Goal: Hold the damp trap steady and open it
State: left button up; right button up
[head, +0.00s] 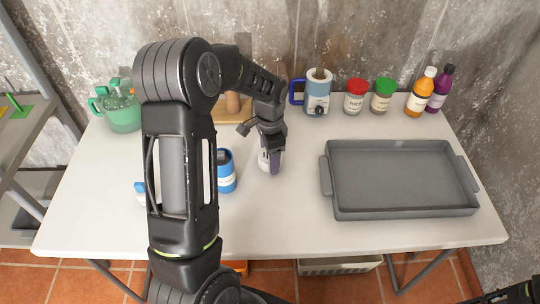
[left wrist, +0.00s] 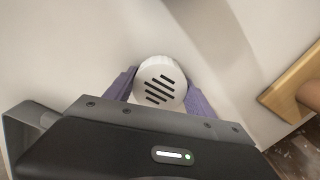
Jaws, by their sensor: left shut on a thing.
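The damp trap (left wrist: 160,78) shows in the left wrist view as a white round lid with dark slots. My left gripper (left wrist: 158,92) is shut on it, with one purple-grey finger on each side. In the head view the left gripper (head: 270,164) points down at the middle of the table, and only a pale sliver of the trap (head: 263,161) shows beside the finger. The trap looks upright on the table; its body is mostly hidden. The lid is on. My right gripper is not in view; only a dark piece of my right arm shows at the bottom right corner.
A blue container (head: 227,172) stands close left of the trap. A grey tray (head: 400,205) fills the table's right side. Behind are a blue mug-like jug (head: 317,95), two jars (head: 355,98), two bottles (head: 420,95), a wooden board (head: 236,113) and a green container (head: 122,112).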

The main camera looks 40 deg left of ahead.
pick_arm(q)
jog(key=shift+f, duration=0.2)
jog(key=o, duration=1.6)
jog(key=shift+r, duration=0.1)
jog(key=shift+c, duration=0.2)
jog(key=shift+r, duration=0.1)
notch_tip(320, 180, up, 12)
jog(key=shift+s, duration=0.1)
